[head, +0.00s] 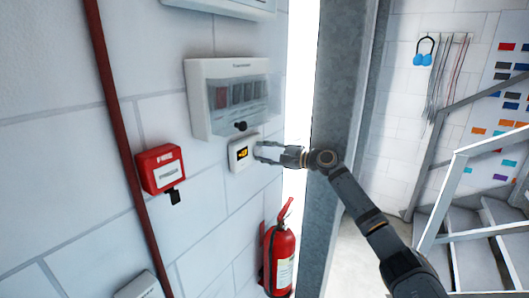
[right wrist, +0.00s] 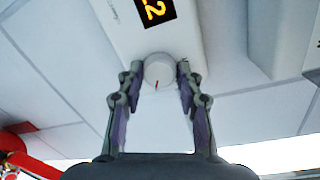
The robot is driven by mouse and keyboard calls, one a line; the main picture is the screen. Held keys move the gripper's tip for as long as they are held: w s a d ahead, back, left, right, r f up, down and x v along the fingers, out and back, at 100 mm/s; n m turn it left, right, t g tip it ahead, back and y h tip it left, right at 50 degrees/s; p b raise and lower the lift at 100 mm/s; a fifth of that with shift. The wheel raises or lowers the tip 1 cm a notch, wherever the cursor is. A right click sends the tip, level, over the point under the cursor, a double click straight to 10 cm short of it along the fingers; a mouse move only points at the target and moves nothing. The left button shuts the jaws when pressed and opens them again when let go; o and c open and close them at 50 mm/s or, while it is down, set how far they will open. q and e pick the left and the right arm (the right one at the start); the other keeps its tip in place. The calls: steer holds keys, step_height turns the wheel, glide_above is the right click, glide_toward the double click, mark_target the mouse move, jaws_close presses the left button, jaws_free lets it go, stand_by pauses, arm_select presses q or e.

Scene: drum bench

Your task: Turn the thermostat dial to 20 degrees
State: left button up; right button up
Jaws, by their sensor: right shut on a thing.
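The thermostat (head: 240,160) is a small white box on the block wall, with a dark display showing orange characters. In the right wrist view the display (right wrist: 154,10) is partly cut off at the top, so I cannot read the full value. The round white dial (right wrist: 158,71) with a red pointer mark sits below the display. My right gripper (head: 262,152) reaches the thermostat from the right. In the right wrist view its two fingers (right wrist: 157,80) are closed on the dial, one on each side. My left gripper is in neither view.
A grey panel with a clear cover (head: 228,100) is on the wall above the thermostat. A red call point (head: 160,168) is to the left, and a fire extinguisher (head: 279,258) hangs below right. A grey steel column (head: 343,80) stands close on the right.

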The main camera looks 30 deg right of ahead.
stand_by(0.5)
steer(key=o, duration=1.2)
steer(key=shift+d, duration=0.1)
